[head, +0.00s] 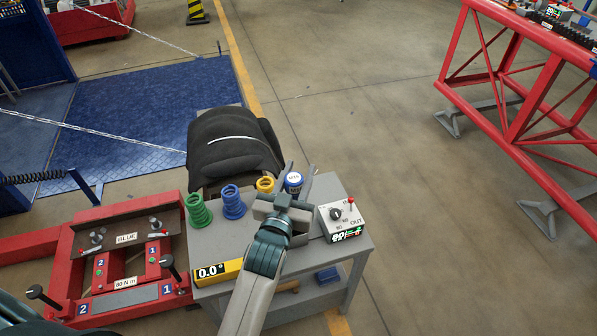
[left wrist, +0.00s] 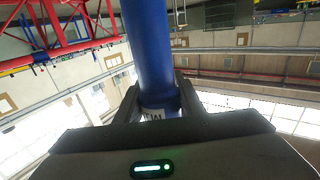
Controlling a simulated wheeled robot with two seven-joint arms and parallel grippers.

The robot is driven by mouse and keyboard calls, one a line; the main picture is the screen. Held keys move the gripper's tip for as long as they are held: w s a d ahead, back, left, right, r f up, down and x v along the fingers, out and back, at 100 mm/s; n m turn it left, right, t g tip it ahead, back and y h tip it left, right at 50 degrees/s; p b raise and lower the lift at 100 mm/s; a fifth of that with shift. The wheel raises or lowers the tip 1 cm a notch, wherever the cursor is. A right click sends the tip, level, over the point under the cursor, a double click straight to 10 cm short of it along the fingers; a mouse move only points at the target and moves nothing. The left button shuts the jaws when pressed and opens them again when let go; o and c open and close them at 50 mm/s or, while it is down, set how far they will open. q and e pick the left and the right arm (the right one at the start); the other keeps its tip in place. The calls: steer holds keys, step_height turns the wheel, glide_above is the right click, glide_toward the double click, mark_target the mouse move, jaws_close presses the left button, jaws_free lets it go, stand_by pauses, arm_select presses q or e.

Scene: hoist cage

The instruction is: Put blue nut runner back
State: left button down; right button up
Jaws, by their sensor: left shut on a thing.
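The blue nut runner (head: 293,183) shows in the head view as a short blue body with a white labelled end, between the fingers of my left gripper (head: 298,176). In the left wrist view the blue nut runner (left wrist: 150,50) is a long blue cylinder, and the gripper (left wrist: 158,98) is shut around it near a white label. The gripper is over the back part of a grey cart (head: 212,254). A blue coil holder (head: 232,203) stands on the cart, left of the gripper, with a green coil (head: 198,211) and a yellow coil (head: 265,186) beside it. My right gripper is not in view.
A white control box (head: 341,220) with a knob and red switch stands on the cart's right side. A yellow angle display (head: 217,272) is at its front left. A black padded object (head: 235,146) is behind the cart. A red fixture (head: 125,255) stands left.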

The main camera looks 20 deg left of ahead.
arm_select(q)
steer(key=shift+f+b, duration=0.55)
steer(key=shift+f, duration=0.4)
steer(key=c, duration=1.1)
jaws_free()
steer(key=shift+f, duration=0.1)
